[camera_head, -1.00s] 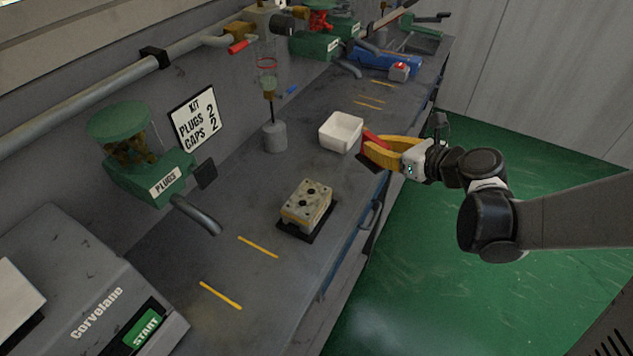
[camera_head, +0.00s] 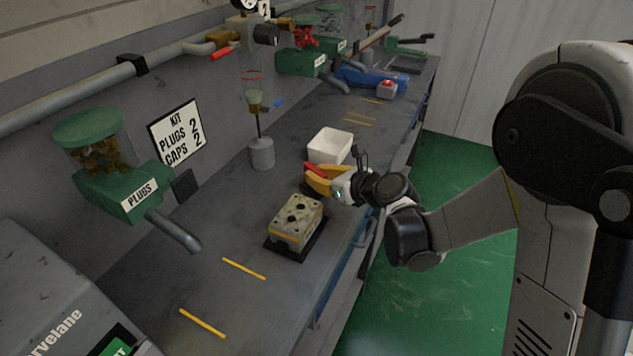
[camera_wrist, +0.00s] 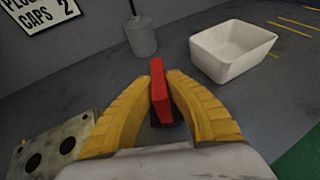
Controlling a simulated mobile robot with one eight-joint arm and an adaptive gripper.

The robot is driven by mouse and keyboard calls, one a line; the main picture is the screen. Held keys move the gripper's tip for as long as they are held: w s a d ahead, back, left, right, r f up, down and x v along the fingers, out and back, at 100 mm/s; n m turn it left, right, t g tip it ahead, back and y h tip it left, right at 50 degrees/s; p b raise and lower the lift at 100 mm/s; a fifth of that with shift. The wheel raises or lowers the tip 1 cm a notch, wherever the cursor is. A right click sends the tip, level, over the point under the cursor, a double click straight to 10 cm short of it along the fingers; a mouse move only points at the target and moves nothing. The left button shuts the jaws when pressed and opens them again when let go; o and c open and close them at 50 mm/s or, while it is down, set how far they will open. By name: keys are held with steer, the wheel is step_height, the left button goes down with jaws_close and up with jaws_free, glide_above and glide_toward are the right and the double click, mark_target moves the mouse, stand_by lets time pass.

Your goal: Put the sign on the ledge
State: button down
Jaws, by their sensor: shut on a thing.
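My gripper (camera_head: 318,178) has yellow fingers and is shut on a thin red plate (camera_wrist: 158,90) with a dark lower part. The plate also shows as a small red piece in the head view (camera_head: 314,170). It stands nearly edge-on in the wrist view, so no writing on it can be read; it may be the sign. The gripper is over the bench between the white bin and the valve block. A white board reading KIT, PLUGS 2, CAPS 2 (camera_head: 176,133) is at the wall. I cannot tell which surface is the ledge.
The white bin (camera_head: 329,146) stands just behind the gripper. The valve block (camera_head: 297,220) sits on a dark pad in front. A grey weighted post (camera_head: 262,153) stands to the left, the green PLUGS dispenser (camera_head: 131,190) further left. The front bench top is mostly clear.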

steer(key=shift+f, duration=0.45)
steer(key=shift+r, duration=0.15)
steer(key=c, duration=1.8)
jaws_free()
steer(key=shift+f, duration=0.2)
steer(key=shift+c, duration=0.2)
steer(key=o, duration=0.4)
steer(key=shift+c, duration=0.2)
steer(key=shift+r, duration=0.1)
